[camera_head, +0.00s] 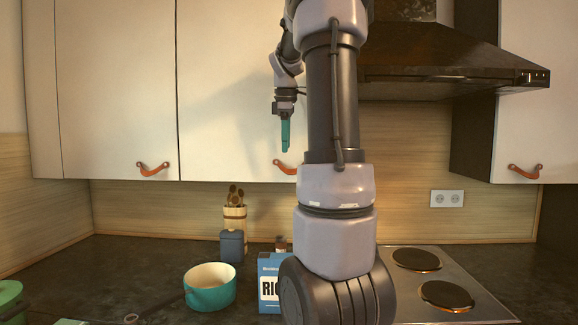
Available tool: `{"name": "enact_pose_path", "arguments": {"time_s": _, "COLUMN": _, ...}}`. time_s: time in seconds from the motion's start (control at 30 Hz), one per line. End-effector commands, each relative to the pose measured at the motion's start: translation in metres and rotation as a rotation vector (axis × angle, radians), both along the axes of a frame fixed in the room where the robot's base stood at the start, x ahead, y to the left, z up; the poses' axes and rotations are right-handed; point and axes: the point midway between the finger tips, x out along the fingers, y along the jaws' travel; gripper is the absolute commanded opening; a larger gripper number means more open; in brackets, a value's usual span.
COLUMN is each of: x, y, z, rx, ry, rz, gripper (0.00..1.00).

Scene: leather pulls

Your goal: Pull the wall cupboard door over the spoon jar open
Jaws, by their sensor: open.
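The spoon jar (234,218) is pale, holds wooden spoons and stands on the counter near the back wall. Above it is a pale, flat wall cupboard door (222,100), which looks closed. Its orange-brown leather pull (284,167) is at the lower right, and its right end is close to my arm in the picture. My arm hides the door's right part. My gripper (285,148) has teal fingers pointing down and appears just above the pull, with a small gap in the picture. It is open and empty, seen nearly edge-on. Its depth from the door is hard to tell.
Another closed door (115,90) with a leather pull (153,169) is on the left. A dark range hood (450,70) is on the right, above the hob (450,285). A teal pot (210,287), a blue canister (232,246) and a blue rice box (268,285) stand below.

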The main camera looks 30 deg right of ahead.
Motion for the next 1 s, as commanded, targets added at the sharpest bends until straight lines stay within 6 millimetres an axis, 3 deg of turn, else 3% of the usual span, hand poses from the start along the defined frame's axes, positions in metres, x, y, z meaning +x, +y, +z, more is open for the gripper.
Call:
{"name": "enact_pose_path", "arguments": {"time_s": 0.17, "x": 0.006, "y": -0.015, "z": -0.006, "rx": -0.024, "ry": 0.033, "rz": 0.055, "gripper": 0.47}}
{"name": "enact_pose_path", "arguments": {"time_s": 0.6, "x": 0.016, "y": -0.022, "z": -0.067, "rx": -0.023, "ry": 0.035, "rz": 0.059, "gripper": 0.47}}
{"name": "enact_pose_path", "arguments": {"time_s": 1.0, "x": 0.017, "y": -0.023, "z": -0.075, "rx": -0.024, "ry": 0.031, "rz": 0.058, "gripper": 0.47}}
